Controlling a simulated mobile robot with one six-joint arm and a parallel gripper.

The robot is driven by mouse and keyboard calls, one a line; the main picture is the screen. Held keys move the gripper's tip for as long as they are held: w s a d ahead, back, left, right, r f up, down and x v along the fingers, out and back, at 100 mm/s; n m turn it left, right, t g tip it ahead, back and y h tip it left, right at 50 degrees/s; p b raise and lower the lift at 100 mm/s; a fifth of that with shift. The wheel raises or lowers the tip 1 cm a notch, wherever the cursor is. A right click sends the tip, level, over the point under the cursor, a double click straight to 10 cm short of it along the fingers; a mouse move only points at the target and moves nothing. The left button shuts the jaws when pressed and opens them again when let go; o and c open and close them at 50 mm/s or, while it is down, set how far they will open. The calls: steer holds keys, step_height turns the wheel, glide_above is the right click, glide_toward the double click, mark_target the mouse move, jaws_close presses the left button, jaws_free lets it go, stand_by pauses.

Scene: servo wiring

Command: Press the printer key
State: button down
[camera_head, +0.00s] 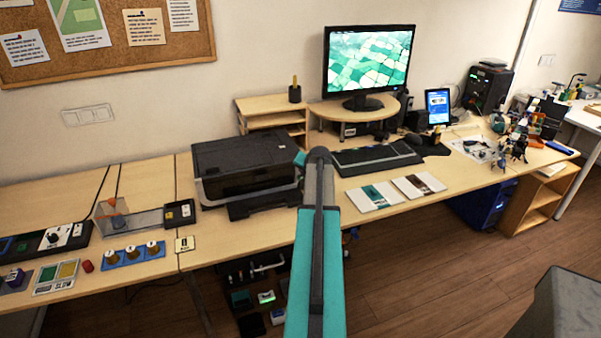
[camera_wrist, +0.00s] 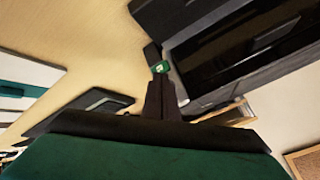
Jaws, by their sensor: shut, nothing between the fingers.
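The black printer (camera_head: 245,165) stands on the desk left of my arm in the head view. Its dark body (camera_wrist: 240,60) fills the upper right of the wrist view. A small green key (camera_wrist: 160,67) with a white mark shows at the printer's near corner, beside a dark block. My gripper (camera_wrist: 161,80) is shut and empty, its fingertips pointing at the green key and overlapping its lower edge in the picture. I cannot tell whether they touch. In the head view my arm hides the key and most of the gripper.
The keyboard (camera_head: 375,160) and two booklets (camera_head: 374,196) lie right of my arm. A monitor (camera_head: 368,62) stands on a round riser behind. A small wooden shelf (camera_head: 272,105) is behind the printer. Switch panels and a clear box (camera_head: 135,220) are at left.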

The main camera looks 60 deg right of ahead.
steer(key=shift+w+d, duration=0.3)
stand_by(0.8)
steer(key=shift+s+a, duration=0.3)
steer(key=shift+s, duration=0.1)
stand_by(0.5)
steer(key=s+a, duration=0.2)
steer(key=s, duration=0.1)
steer(key=s+a+b, duration=0.1)
steer(key=shift+s+a, duration=0.25)
steer(key=shift+s, duration=0.15)
stand_by(0.7)
